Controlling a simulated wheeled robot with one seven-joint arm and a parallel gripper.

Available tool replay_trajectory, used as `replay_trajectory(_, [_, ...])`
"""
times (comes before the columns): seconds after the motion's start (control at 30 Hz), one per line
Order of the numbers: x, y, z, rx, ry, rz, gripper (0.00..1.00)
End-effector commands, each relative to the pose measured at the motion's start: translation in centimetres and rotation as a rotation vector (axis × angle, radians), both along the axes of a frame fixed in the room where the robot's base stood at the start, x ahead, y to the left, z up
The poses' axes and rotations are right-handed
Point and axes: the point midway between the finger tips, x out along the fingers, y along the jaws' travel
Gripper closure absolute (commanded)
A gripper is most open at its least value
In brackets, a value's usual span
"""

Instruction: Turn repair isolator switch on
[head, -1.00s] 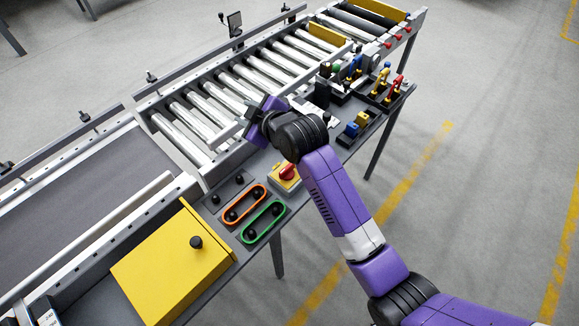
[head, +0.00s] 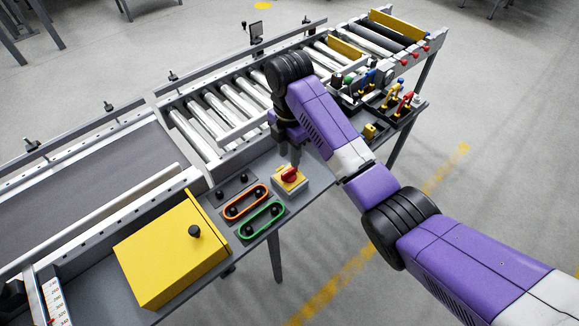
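The repair isolator switch appears to be the grey box with a yellow face and a red rotary knob (head: 290,174), on the grey side shelf in the middle of the head view. Its knob lies at a slant; I cannot read any on or off marking. My gripper (head: 294,160) is directly above the knob, pointing down, mostly hidden behind my purple wrist. Its fingertips show only as a small dark shape, so I cannot tell whether they are open, or whether they touch the knob.
A yellow box (head: 173,252) with a black knob stands at the left. Orange-ringed (head: 247,203) and green-ringed (head: 262,220) panels with black knobs lie beside the switch. A roller conveyor (head: 232,102) runs behind. Small coloured padlocks (head: 400,103) stand on the right of the shelf.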

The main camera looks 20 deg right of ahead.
Motion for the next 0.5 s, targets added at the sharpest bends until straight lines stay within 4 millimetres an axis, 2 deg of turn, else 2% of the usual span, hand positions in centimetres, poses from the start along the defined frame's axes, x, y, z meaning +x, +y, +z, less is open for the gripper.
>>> replay_trajectory(0.3, [-0.1,0.0,-4.8,0.000,0.001,-0.002,0.67])
replay_trajectory(0.5, [0.0,0.0,-6.1,-0.001,-0.001,-0.002,0.67])
